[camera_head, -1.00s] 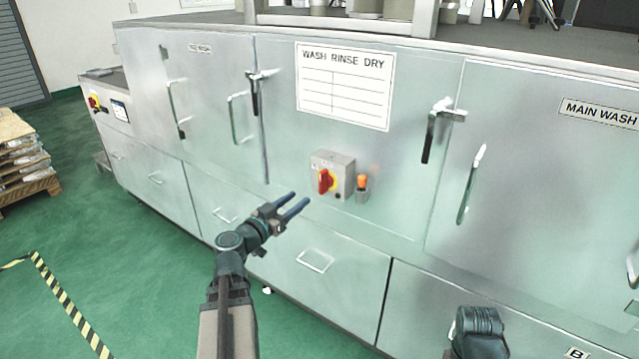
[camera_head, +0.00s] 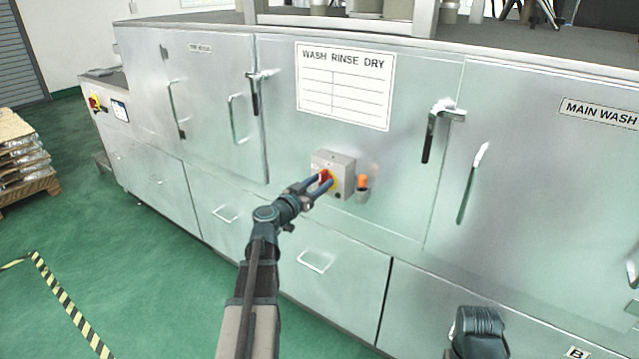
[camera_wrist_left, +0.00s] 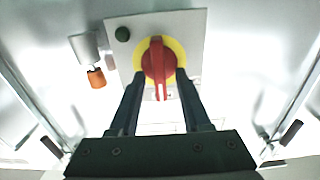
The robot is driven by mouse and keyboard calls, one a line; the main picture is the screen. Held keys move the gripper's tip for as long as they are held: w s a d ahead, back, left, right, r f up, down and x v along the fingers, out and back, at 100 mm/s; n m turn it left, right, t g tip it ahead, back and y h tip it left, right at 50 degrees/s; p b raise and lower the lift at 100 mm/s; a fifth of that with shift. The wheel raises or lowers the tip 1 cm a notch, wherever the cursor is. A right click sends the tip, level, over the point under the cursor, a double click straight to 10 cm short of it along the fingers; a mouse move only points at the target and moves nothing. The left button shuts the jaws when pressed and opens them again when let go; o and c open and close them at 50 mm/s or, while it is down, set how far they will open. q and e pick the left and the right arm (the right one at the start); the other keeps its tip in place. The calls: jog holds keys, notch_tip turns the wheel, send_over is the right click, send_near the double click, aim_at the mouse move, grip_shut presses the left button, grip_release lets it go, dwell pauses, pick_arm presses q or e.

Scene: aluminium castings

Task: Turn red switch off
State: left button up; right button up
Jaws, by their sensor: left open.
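The red switch (camera_head: 325,176) is a rotary knob on a yellow disc, mounted on a grey box (camera_head: 345,169) on the front of the metal washing machine. My left gripper (camera_head: 322,184) is at the switch, its two fingers open on either side of the knob. In the left wrist view the red knob (camera_wrist_left: 157,66) lies between and just beyond the fingertips of the open gripper (camera_wrist_left: 158,82). I cannot tell whether a finger touches it. My right arm shows only as a dark part (camera_head: 478,333) at the bottom; its gripper is out of view.
An orange lamp (camera_head: 362,182) sticks out just right of the box. Door handles (camera_head: 430,135) project from the machine front. Another red switch (camera_head: 93,102) is at the machine's far left end. Stacked goods on a pallet (camera_head: 22,160) stand at the left; green floor is clear between.

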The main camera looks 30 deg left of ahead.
pick_arm(q)
grip_shut()
dwell(0.4)
jog(key=n, duration=0.8)
jog(key=shift+a+f+n, duration=0.2)
jog(key=shift+a+n, duration=0.2)
jog(key=n, duration=0.4)
jog(key=shift+a+f+b, duration=0.15)
jog(key=shift+b, duration=0.2)
jog(key=shift+f+n, duration=0.2)
jog(key=shift+n, duration=2.3)
